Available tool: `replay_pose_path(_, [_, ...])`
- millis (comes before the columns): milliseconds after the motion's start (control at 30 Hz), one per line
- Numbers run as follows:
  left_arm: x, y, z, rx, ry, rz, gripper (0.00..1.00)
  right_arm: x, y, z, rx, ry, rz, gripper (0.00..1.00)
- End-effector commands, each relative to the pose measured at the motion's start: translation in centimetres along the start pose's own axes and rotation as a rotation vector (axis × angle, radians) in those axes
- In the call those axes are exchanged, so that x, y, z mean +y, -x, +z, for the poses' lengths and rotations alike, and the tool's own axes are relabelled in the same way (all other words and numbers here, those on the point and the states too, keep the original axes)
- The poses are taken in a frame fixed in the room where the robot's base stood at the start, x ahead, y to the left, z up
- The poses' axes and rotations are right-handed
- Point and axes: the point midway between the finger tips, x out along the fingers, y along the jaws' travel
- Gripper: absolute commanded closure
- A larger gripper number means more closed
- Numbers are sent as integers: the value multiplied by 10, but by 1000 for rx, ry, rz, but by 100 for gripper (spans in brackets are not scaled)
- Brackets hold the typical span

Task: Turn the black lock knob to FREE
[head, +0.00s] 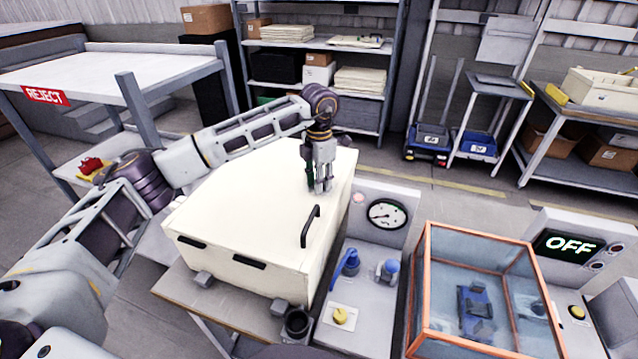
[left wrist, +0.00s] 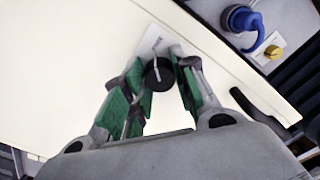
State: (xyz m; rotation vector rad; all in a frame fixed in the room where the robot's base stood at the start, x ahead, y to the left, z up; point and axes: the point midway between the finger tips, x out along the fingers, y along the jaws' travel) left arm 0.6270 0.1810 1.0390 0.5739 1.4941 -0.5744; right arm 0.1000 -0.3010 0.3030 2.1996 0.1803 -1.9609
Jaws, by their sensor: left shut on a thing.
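The black lock knob (left wrist: 160,76) shows in the left wrist view, on a pale plate (left wrist: 152,42) on top of a cream box (head: 245,205). A light line crosses the knob, running from upper left to lower right. Any lettering on the plate is too small to read. My left gripper (head: 320,186) points down at the box top. In the left wrist view, its green-padded fingers (left wrist: 162,88) stand on either side of the knob and are shut on it. In the head view the gripper hides the knob. My right gripper is not in view.
The box has a black handle (head: 310,227) on its front right. Right of it stand a grey panel with a gauge (head: 387,213), a blue valve (head: 346,264) and a yellow knob (head: 341,316). An orange-framed clear case (head: 428,260) and an OFF display (head: 569,245) are farther right.

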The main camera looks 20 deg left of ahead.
Motion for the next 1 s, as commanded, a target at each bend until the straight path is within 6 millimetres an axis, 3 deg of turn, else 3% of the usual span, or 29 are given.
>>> replay_pose_path(367, [1, 1, 0, -2, -97, 2, 96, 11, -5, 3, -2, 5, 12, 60])
replay_pose_path(733, [1, 2, 0, -2, -101, 2, 96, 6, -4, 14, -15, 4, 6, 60])
replay_pose_path(767, [1, 2, 0, -2, -101, 2, 70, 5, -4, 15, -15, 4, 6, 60])
replay_pose_path(933, [1, 1, 0, -2, -101, 1, 49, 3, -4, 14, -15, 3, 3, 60])
replay_pose_path(1000, [0, 1, 0, -1, -101, 1, 49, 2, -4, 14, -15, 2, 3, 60])
